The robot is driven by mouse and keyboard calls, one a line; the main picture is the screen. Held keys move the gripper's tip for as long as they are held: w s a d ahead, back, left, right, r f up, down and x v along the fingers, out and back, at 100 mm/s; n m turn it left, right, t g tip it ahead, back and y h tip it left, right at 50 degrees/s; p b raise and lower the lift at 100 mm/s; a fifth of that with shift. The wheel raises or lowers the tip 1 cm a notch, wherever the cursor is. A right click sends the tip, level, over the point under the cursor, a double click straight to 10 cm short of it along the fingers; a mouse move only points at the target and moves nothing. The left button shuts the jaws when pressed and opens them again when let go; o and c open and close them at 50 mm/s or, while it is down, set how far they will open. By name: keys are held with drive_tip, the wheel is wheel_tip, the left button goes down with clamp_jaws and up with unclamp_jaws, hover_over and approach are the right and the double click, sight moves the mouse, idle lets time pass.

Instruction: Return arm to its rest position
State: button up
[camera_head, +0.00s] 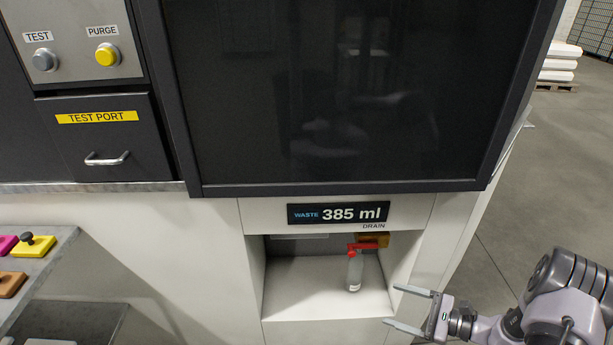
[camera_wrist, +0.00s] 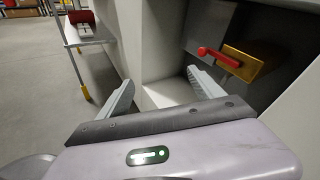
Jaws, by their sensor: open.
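My gripper (camera_head: 410,309) is at the lower right in the head view, just in front of and to the right of the drain recess. Its two fingers are apart with nothing between them. In the wrist view the open fingers (camera_wrist: 164,95) point toward the recess. A small clear bottle (camera_head: 354,272) stands upright in the recess under the drain, apart from my gripper. The red drain handle (camera_head: 362,246) sits on an orange-brown block (camera_head: 375,240); the handle (camera_wrist: 218,57) and block (camera_wrist: 243,65) also show in the wrist view.
The machine's dark panel (camera_head: 350,95) stands above the recess, with a display (camera_head: 338,213) reading "WASTE 385 ml". A grey shelf (camera_head: 45,262) with coloured blocks is at the left. Open floor (camera_head: 560,170) lies to the right, with a stacked pallet (camera_head: 557,87) farther back.

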drive_tip(key=s+a+r+n+g+h, duration=0.1)
drive_tip(key=s+a+r+n+g, duration=0.1)
drive_tip(key=a+r+n, duration=0.3)
drive_tip(key=s+a+r+n+g+h, duration=0.1)
drive_tip(key=s+a+r+g+h, duration=0.1)
drive_tip(key=r, duration=0.5)
drive_tip(key=s+a+r+n+g+h, duration=0.1)
drive_tip(key=s+a+r+n+g, duration=0.2)
drive_tip(key=r, duration=0.4)
drive_tip(key=s+a+r+n+t+h, duration=0.2)
drive_tip(key=s+r+n+h, duration=0.1)
drive_tip(key=s+r, duration=0.2)
drive_tip(key=s+a+r+n+t+h, duration=0.1)
drive_tip(key=s+r+n+h, duration=0.3)
drive_tip(key=s, duration=0.6)
wheel_tip(320, 180, up, 2)
drive_tip(key=shift+a+r+t, duration=0.15)
drive_tip(key=shift+a+t, duration=0.25)
drive_tip(key=shift+t, duration=0.5)
